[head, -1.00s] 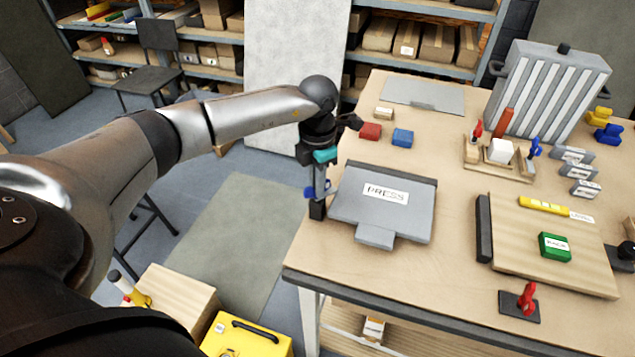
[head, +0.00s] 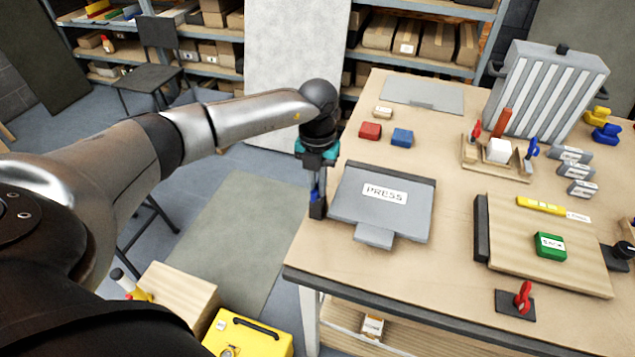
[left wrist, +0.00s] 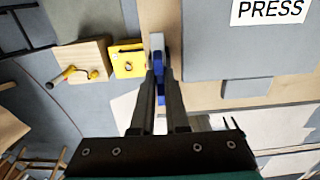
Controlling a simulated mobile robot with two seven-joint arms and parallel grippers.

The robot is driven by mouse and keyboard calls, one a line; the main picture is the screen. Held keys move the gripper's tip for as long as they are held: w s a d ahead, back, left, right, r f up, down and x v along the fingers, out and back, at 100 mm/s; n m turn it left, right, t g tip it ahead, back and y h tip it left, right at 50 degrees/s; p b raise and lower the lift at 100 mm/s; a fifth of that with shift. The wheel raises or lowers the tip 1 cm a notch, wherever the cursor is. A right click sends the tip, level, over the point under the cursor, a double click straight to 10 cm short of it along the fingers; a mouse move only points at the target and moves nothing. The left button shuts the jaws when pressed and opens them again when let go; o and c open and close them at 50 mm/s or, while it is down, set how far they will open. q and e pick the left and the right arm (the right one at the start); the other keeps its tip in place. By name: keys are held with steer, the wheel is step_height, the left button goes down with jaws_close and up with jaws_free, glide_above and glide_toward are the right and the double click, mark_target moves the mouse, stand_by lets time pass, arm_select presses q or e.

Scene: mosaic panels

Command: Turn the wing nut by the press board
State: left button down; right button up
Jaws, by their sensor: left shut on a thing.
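The grey press board (head: 385,205), labelled PRESS, lies on the left part of the workbench; part of it also shows in the left wrist view (left wrist: 225,45). The blue wing nut (head: 315,193) sits beside its left edge, above a small dark block (head: 317,210). My left gripper (head: 316,184) points down onto the wing nut, below its teal wrist. In the left wrist view, its fingers (left wrist: 160,82) are shut on the blue wing nut (left wrist: 159,58), hiding part of it. My right gripper does not show.
Red (head: 370,131) and blue (head: 402,138) blocks lie behind the press board. A wooden board (head: 500,255) with a green block (head: 550,246) lies to the right. A red-handled piece (head: 522,298) stands near the front edge. A yellow case (head: 248,335) is on the floor.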

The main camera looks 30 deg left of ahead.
mark_target(317, 184)
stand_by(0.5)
arm_select(q)
steer(key=c, duration=0.9)
jaws_free()
steer(key=shift+r, duration=0.1)
step_height(317, 184, up, 15)
steer(key=shift+r+b, duration=0.1)
steer(key=shift+b, duration=0.55)
